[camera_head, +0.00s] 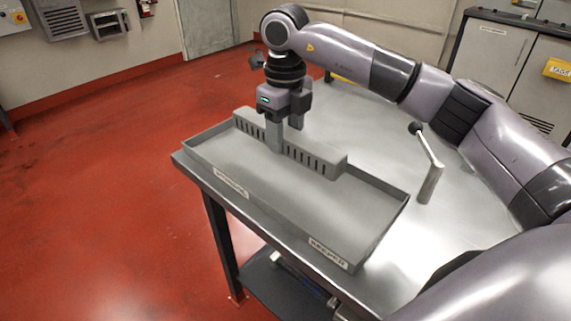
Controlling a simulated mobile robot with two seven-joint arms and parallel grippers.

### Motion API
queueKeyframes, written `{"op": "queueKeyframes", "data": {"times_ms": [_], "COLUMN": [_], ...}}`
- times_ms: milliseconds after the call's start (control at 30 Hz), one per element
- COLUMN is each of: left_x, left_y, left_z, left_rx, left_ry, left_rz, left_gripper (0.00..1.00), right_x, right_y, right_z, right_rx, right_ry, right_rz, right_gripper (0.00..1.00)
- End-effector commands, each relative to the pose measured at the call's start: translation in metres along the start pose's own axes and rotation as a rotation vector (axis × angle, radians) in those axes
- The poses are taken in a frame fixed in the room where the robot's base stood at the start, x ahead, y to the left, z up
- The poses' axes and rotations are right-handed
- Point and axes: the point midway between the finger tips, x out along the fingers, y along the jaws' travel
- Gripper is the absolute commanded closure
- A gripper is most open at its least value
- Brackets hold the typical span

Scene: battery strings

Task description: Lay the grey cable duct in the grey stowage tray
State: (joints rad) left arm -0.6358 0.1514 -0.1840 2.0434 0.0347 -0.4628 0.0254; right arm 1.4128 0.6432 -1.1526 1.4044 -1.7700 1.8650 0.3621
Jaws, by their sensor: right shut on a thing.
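The grey cable duct (318,160) is a long slotted bar. It lies level along the far long side of the grey stowage tray (225,185), over the tray's floor. I cannot tell whether its underside touches the tray floor. My right gripper (281,138) points down and is shut across the middle of the duct, with one finger on the near face and the other behind. The tray is shallow, with low walls and white labels on its near wall. My left gripper is not in view.
The tray sits at the near left edge of a metal table (470,221). A grey upright post with a bent arm and dark knob (431,175) stands right of the tray. Cabinets (490,55) stand at the back right. The red floor at left is clear.

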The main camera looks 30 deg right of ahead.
Motion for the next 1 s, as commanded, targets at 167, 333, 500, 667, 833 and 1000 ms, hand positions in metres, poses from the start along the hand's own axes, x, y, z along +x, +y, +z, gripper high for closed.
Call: {"op": "queueKeyframes", "data": {"times_ms": [167, 333, 500, 667, 833, 1000], "left_x": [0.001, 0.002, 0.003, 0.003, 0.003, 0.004], "left_y": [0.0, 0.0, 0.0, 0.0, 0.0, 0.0], "left_z": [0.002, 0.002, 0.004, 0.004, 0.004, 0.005], "left_rx": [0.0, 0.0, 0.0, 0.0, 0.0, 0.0], "left_ry": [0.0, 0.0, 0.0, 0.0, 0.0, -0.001], "left_rz": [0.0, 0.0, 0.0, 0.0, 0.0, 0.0], "left_gripper": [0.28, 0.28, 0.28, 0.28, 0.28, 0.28], "right_x": [0.025, 0.036, 0.062, 0.072, 0.071, 0.074], "right_y": [0.0, 0.0, 0.0, 0.001, 0.001, 0.001], "right_z": [0.0, 0.0, -0.001, 0.0, 0.0, 0.0], "right_rx": [0.001, 0.001, 0.001, 0.001, 0.001, 0.001], "right_ry": [-0.001, 0.0, 0.002, -0.002, -0.002, -0.001], "right_rz": [0.0, 0.0, 0.0, 0.0, 0.0, 0.0], "right_gripper": [0.88, 0.88, 0.88, 0.88, 0.88, 0.4]}}
